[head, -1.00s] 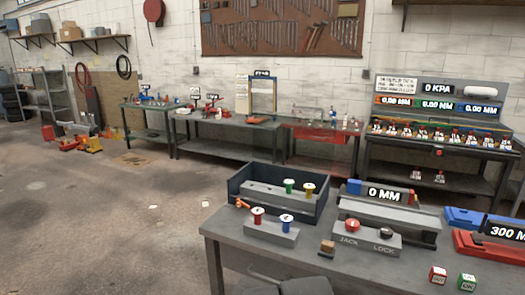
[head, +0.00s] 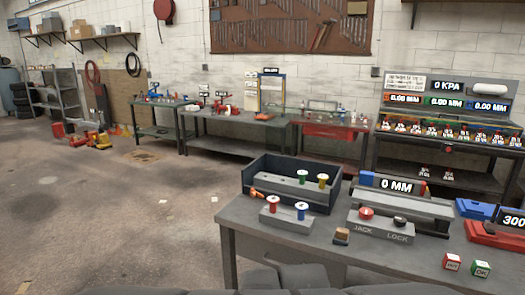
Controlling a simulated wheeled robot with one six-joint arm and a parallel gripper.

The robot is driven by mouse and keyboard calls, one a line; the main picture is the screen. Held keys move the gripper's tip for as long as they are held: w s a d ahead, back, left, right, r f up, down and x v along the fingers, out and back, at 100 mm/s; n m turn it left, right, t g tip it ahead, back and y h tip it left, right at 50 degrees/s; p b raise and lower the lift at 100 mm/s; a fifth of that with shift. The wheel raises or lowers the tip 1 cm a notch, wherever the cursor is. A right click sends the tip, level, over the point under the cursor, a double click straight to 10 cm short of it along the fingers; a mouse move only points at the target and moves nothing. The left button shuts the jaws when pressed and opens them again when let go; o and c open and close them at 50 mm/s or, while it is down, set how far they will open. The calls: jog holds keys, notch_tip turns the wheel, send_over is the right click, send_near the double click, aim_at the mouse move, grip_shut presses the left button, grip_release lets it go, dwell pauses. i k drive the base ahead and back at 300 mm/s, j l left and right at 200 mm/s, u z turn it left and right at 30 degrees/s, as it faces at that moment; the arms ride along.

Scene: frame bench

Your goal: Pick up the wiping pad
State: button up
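A small block with a tan lower part and a darker brown top (head: 342,235) lies on the front of the grey bench (head: 395,258), left of the JACK and LOCK block. It may be the wiping pad, but it is too small to be sure. Nothing touches it. Dark grey parts of my own body show along the bottom edge. My gripper's fingers are not in view.
Floor left of the bench is open.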

aim_at(341, 237)
jog(key=k+l+z, duration=0.1)
jog(key=k, duration=0.4)
jog(key=i+u, duration=0.15)
jog(key=i, duration=0.3)
jog(key=i+l, duration=0.3)
jog(key=i, duration=0.2)
jog(key=i+l+u, duration=0.15)
jog(key=i, duration=0.4)
jog(key=l, duration=0.1)
